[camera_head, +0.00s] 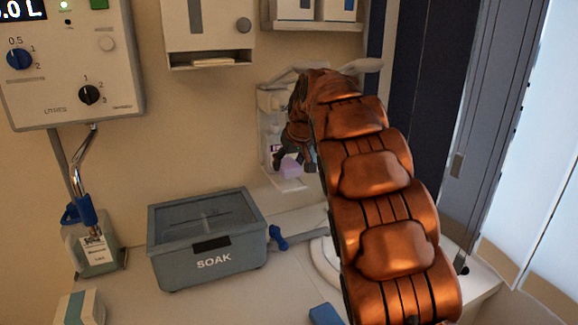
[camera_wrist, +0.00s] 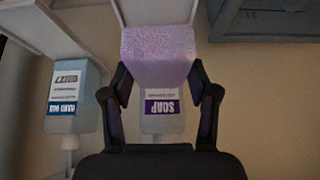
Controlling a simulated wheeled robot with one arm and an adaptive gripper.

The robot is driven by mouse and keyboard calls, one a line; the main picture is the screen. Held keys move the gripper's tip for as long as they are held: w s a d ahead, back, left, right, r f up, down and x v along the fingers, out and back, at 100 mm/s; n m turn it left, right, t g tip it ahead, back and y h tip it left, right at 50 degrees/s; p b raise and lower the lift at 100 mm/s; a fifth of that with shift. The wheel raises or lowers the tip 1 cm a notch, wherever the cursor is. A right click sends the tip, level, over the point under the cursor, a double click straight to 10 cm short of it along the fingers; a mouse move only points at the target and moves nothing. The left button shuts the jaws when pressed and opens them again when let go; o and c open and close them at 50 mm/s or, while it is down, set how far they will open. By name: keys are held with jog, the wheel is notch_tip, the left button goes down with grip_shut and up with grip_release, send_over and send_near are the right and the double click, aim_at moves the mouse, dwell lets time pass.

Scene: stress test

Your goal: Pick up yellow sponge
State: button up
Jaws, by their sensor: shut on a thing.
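My gripper (camera_wrist: 158,80) is shut on a pinkish-purple, sponge-like block (camera_wrist: 158,52), with a black finger on each side of it. In the head view my gripper (camera_head: 288,158) is at the back wall, partly hidden by my copper-coloured arm. The purple block (camera_head: 291,168) shows just below it there. No yellow sponge shows in either view; the held block looks purple, not yellow.
A soap bottle (camera_wrist: 160,119) with a purple label and a hand rub bottle (camera_wrist: 72,100) are close to my gripper. A grey SOAK bin (camera_head: 207,240) with a lid stands on the counter (camera_head: 225,300). A dispenser (camera_head: 208,30) hangs on the wall.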

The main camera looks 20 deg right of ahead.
jog(key=s+a+b, duration=0.2)
jog(key=s+a, duration=0.1)
jog(key=s, duration=0.3)
jog(key=s+a+r+b, duration=0.1)
jog(key=s+a+b, duration=0.1)
jog(key=s+a, duration=0.2)
jog(key=s, duration=0.3)
jog(key=shift+s+a+r, duration=0.2)
jog(key=shift+a+r, duration=0.05)
